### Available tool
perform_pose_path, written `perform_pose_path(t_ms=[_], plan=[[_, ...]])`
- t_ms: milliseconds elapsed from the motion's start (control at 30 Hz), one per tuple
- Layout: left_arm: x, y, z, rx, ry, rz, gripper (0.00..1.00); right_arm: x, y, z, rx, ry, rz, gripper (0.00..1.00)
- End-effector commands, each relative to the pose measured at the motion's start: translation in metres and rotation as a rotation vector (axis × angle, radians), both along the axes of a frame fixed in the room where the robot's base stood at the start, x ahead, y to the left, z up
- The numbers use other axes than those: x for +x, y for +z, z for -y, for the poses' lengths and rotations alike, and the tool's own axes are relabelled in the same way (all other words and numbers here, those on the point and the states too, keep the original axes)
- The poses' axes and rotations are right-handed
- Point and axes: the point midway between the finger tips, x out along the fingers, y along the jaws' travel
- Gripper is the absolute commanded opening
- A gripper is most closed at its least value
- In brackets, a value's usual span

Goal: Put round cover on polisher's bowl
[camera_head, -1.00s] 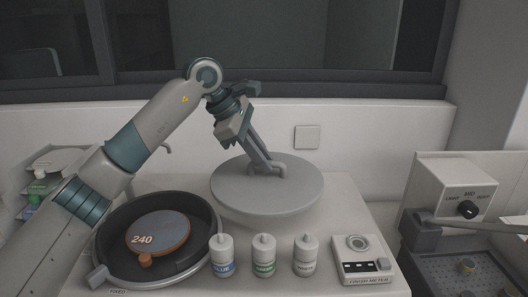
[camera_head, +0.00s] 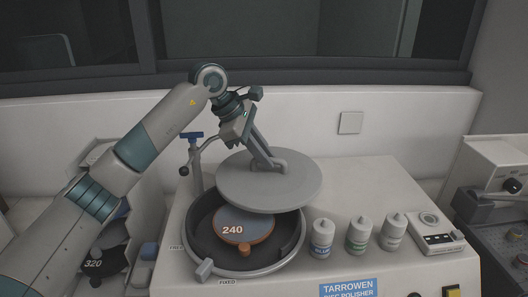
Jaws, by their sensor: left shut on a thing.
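The round cover (camera_head: 262,188) is a flat grey disc with a handle on top. My left gripper (camera_head: 268,163) is shut on that handle and holds the cover slightly tilted, above the back right part of the bowl. The polisher's bowl (camera_head: 199,250) is dark inside with a grey rim. A brown-edged disc marked 240 (camera_head: 247,226) lies in it, and the front left of the bowl is uncovered. The cover hides the bowl's back right rim, so I cannot tell whether they touch. My right gripper is not in view.
Several bottles, such as the blue-labelled one (camera_head: 321,240), stand right of the bowl, with a small meter (camera_head: 435,232) beyond. A tap with a blue handle (camera_head: 194,150) rises behind the bowl's left. A disc marked 320 (camera_head: 97,262) sits at the left.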

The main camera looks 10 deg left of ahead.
Motion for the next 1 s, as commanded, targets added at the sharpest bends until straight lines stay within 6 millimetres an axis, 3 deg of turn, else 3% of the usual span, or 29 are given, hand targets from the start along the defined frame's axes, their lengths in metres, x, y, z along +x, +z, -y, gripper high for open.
perform_pose_path(t_ms=[633, 1000], plan=[[-0.003, 0.0, -0.001, -0.001, -0.001, 0.001, 0.0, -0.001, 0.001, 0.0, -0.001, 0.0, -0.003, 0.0], [-0.022, 0.0, -0.009, -0.001, -0.001, 0.002, 0.0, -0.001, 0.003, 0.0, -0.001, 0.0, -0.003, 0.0]])
